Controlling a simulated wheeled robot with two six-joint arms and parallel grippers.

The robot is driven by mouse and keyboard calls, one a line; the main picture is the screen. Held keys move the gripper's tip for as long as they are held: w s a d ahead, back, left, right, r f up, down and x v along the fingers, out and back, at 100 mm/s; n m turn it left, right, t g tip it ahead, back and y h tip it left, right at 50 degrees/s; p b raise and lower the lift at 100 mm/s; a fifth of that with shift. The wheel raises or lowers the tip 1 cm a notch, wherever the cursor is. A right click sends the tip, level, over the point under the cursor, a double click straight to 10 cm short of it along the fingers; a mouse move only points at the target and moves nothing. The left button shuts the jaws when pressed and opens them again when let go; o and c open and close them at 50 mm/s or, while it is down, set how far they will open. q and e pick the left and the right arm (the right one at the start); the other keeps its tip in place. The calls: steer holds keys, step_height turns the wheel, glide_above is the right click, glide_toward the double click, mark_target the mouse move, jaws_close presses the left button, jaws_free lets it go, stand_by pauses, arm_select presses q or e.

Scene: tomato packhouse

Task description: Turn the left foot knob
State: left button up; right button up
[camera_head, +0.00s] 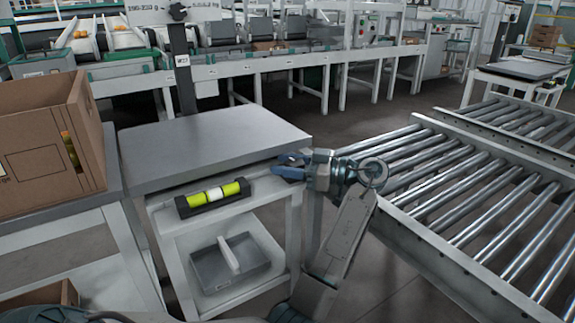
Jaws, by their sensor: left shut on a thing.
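A bench scale with a flat grey weighing plate (210,145) stands on a white stand in the middle left. A spirit level with a yellow-green vial (230,191) and a pale middle part sits in a dark holder below the plate's front edge. My left gripper (286,167) is at the plate's front right corner, its blue fingers pointing left. It is shut on a foot knob there, which the fingers and plate edge hide almost wholly. I cannot tell how far the knob is turned. My right gripper is not in view.
A cardboard box (35,150) stands on a table at the left. A grey tray (225,270) lies on the stand's lower shelf. A roller conveyor (480,190) fills the right side. A packing line (260,68) runs across the back, with open floor before it.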

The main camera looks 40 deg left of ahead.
arm_select(q)
steer(key=o, duration=0.7)
